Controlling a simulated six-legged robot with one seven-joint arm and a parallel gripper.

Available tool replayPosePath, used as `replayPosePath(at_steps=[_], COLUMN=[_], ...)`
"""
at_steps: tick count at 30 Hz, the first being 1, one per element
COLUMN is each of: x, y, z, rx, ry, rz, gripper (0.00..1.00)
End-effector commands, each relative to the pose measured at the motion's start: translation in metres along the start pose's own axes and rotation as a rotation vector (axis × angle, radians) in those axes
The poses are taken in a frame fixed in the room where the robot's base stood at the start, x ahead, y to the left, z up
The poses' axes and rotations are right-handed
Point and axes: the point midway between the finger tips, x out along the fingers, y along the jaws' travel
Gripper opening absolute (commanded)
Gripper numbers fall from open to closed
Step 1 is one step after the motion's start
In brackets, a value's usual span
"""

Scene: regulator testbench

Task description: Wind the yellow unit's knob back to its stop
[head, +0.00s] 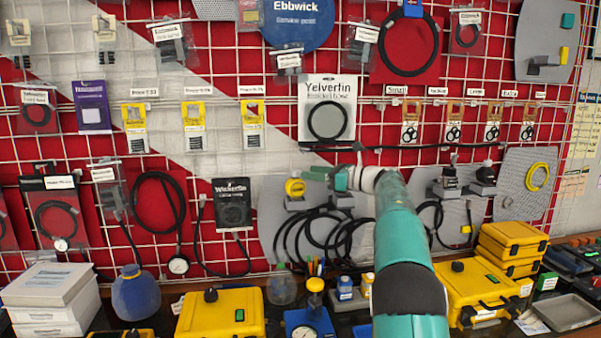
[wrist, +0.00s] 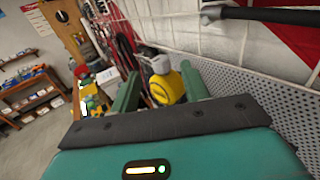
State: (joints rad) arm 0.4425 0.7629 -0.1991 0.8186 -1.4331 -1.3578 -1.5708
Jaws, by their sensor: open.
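The yellow unit (head: 295,187) is a small round yellow body on a grey block, mounted on a grey perforated panel at mid-height of the wall. In the wrist view the yellow unit (wrist: 168,88) shows with a grey knob (wrist: 160,64) on it, beyond and between the two green fingers. My gripper (head: 316,173) is just right of the unit in the head view, its fingers pointing toward it. My gripper (wrist: 162,82) is open and holds nothing. Whether a finger touches the knob cannot be told. Part of the unit is hidden behind the fingers in the wrist view.
Black hoses (head: 318,235) hang below the unit. Two dark units (head: 448,182) (head: 486,178) sit on panels to the right. Yellow cases (head: 222,314) (head: 480,290) and a blue-based gauge (head: 310,322) stand on the bench below. A dark bar (wrist: 265,15) crosses near the gripper.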

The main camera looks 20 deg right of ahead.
Motion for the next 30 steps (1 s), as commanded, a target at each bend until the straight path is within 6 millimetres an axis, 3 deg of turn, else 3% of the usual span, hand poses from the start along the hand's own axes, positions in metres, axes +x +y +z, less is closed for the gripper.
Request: replayPosePath(at_steps=[6,12,30], x=[-0.048,-0.071,-0.074], y=[-0.001,0.000,0.000], z=[0.000,0.000,0.003], rx=[0.000,-0.001,0.005], ry=[0.000,0.000,-0.006], rz=[-0.003,-0.001,-0.006], gripper=[0.46,0.46,0.46])
